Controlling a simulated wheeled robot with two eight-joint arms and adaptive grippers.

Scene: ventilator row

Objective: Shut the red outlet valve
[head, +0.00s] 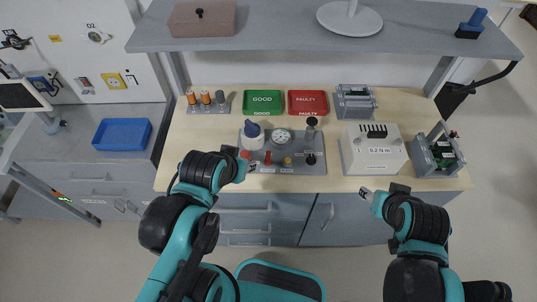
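Another small red piece (245,154) shows right at my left gripper (243,166); I cannot tell which red part is the outlet valve. My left gripper is at the panel's front left corner, touching or just beside that red piece; its fingers are too small to read. My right gripper (366,193) is at the bench's front edge, away from the panel.
Green (263,103) and red (308,103) trays lie behind the panel. A white 0.2 Nm box (374,150) and a grey fixture with a green board (442,152) stand right. A shelf (270,35) overhangs the back. A blue bin (122,134) sits left.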

